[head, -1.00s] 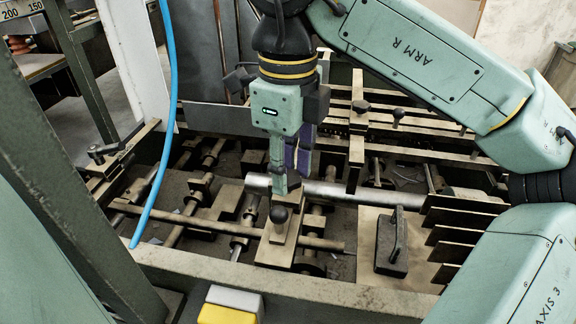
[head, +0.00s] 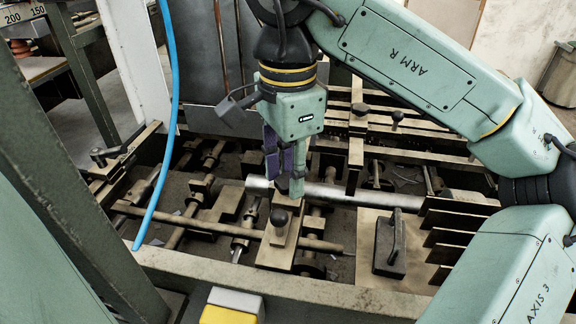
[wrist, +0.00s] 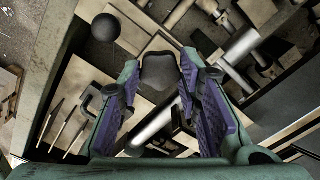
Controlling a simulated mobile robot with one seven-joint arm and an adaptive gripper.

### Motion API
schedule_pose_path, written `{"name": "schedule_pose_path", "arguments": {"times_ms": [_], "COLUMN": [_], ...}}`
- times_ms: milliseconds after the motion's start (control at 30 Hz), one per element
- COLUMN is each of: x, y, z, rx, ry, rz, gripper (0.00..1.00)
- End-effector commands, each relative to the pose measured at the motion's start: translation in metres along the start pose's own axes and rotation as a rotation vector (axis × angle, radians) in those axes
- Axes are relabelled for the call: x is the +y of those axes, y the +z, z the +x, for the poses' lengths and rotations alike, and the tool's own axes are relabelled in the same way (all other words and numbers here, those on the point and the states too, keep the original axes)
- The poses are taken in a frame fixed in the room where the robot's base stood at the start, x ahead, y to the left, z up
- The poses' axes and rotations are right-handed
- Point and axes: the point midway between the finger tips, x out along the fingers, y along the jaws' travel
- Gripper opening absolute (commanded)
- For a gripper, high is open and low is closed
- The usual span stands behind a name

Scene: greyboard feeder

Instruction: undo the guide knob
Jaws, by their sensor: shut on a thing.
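My gripper (head: 288,184) points down over the middle of the feeder, beside a steel bar (head: 340,196). In the wrist view a dark, lobed knob (wrist: 160,71), seemingly the guide knob, sits between the purple-padded fingertips, and the gripper is shut on it. In the head view the fingers mostly hide this knob. A black ball knob (head: 279,217) stands on a pale plate just in front of the fingers. It shows apart from them at the upper left of the wrist view (wrist: 106,27).
A dark block with a handle (head: 391,245) lies on a plate to the right, near a row of dark fins (head: 455,232). A blue hose (head: 170,110) hangs at left. The front rail (head: 290,285) and a yellow-and-white box (head: 229,311) are nearest. Rods crowd the feeder bed.

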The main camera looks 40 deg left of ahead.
Motion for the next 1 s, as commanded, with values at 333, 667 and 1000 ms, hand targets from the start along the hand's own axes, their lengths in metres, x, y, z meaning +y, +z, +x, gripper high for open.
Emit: {"name": "schedule_pose_path", "arguments": {"times_ms": [333,667,1000], "x": [-0.0003,-0.0004,-0.0004], "y": [-0.0001,-0.0002,-0.0002], "z": [-0.0014,-0.0010,-0.0009], "rx": [-0.001,0.000,0.000], "ry": [-0.001,-0.002,-0.002], "rz": [-0.248,-0.355,-0.370], "gripper": [0.04,0.04,0.04]}}
